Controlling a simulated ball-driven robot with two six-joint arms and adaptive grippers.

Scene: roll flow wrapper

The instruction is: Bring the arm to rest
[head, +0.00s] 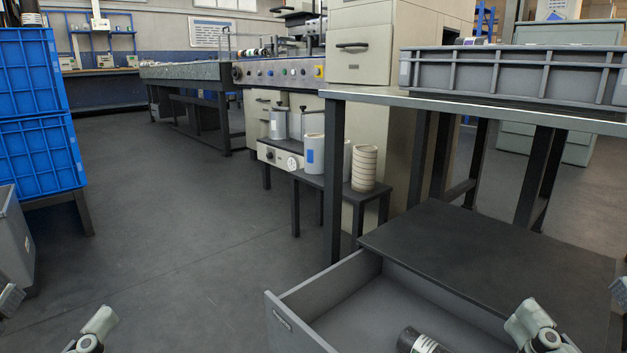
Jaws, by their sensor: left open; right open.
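My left gripper (56,308) is at the bottom left corner, its two fingers spread wide apart with nothing between them. My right gripper (571,303) is at the bottom right, also spread and empty; one finger is cut by the right edge. Both arms are mostly below the picture. An open grey bin (345,285) lies at the bottom, left of my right gripper. A black roll (424,342) with a white label lies in it, partly cut by the bottom edge.
A metal-topped table (470,108) bears a grey crate (520,76) at right. Blue crates (38,155) and a grey bin (14,245) stand at left. Middle floor (170,210) is clear.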

